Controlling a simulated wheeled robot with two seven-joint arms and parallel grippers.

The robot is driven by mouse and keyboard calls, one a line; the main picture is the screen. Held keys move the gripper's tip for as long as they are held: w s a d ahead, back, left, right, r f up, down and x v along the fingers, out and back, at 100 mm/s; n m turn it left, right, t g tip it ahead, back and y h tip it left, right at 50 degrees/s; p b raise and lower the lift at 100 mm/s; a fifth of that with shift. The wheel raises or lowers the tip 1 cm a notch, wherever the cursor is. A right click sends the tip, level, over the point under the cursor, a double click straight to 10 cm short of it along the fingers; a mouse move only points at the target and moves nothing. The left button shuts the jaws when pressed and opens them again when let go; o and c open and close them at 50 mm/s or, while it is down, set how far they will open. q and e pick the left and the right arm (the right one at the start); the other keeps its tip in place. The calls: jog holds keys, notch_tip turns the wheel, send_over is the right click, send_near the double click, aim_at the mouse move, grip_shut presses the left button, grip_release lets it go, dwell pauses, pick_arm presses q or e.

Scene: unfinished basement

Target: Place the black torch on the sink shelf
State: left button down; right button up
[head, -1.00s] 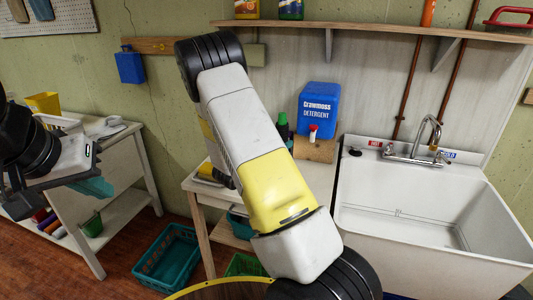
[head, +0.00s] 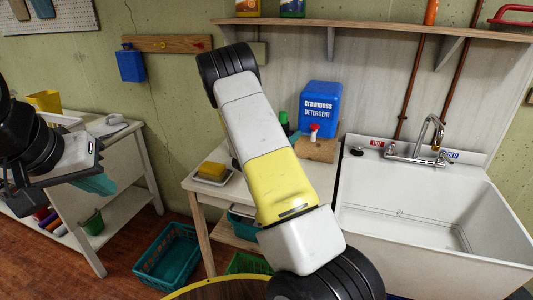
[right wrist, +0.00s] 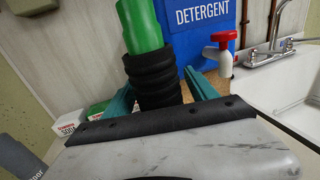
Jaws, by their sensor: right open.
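No plainly recognisable black torch shows. An upright object with a black ribbed lower part and green top (right wrist: 157,80) stands in front of the blue detergent jug; I cannot tell if it is the torch. Its green top shows in the head view (head: 284,118). My right gripper (right wrist: 160,95) is open, its teal fingers on either side of that object; contact is unclear. The wooden shelf (head: 385,31) runs above the white sink (head: 400,270). My left gripper (head: 95,184) is at the far left, its jaw gap not visible.
A yellow sponge (head: 212,170) lies left. The faucet (head: 432,135) rises behind the sink. Bottles and a red-handled item (head: 510,14) occupy the shelf.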

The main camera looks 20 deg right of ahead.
grip_shut()
jog(key=shift+r, duration=0.1)
dwell(0.4)
